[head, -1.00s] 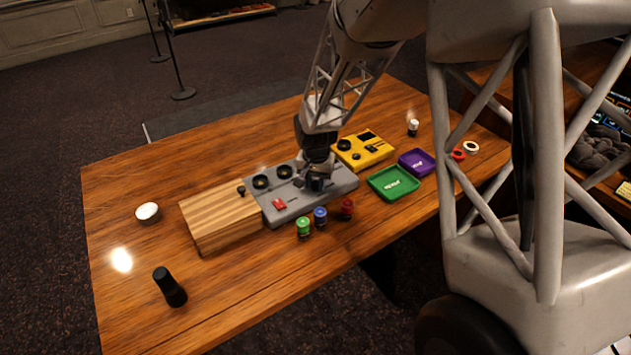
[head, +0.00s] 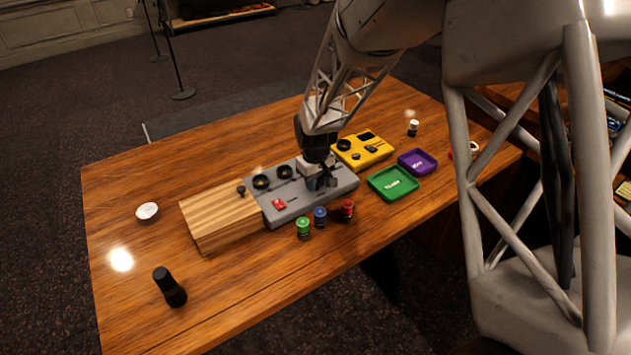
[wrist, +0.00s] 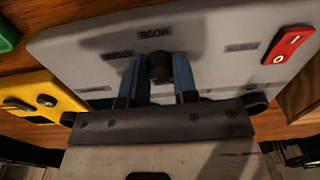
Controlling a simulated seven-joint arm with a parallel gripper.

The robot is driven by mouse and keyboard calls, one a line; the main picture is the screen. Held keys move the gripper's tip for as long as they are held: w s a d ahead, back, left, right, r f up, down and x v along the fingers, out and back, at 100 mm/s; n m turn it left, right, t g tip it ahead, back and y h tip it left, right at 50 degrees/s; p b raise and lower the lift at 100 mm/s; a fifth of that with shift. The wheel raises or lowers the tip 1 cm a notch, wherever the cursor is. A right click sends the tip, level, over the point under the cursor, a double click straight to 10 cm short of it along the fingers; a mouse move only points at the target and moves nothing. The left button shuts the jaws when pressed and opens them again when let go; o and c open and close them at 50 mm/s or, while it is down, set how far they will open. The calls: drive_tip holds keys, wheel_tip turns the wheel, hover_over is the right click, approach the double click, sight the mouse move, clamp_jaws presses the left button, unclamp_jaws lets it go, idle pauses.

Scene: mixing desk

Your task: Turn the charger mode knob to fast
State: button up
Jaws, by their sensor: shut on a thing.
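The grey charger panel (head: 345,184) lies on the table in the middle of the head view. It also fills the upper part of the wrist view (wrist: 205,60). Its black mode knob (wrist: 159,66) sits below an upside-down "MODE" label, with smaller labels to either side that I cannot read surely. My gripper (head: 319,183) is down at the panel's right half. In the wrist view its two blue fingers (wrist: 159,74) are shut on the knob, one on each side. The knob's pointer is not clear, so its setting cannot be told.
A red rocker switch (head: 279,203) and two black dials (head: 273,177) are on the panel. A wooden block (head: 222,217) adjoins it at left; a yellow device (head: 364,150), green tray (head: 393,183) and purple tray (head: 417,161) are right. Green, blue and red jars (head: 320,217) stand in front.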

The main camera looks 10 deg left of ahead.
drive_tip(key=shift+n, duration=0.6)
drive_tip(key=o, duration=0.9)
drive_tip(key=shift+o, duration=0.2)
drive_tip(key=shift+r, duration=0.15)
drive_tip(key=shift+r, duration=3.8)
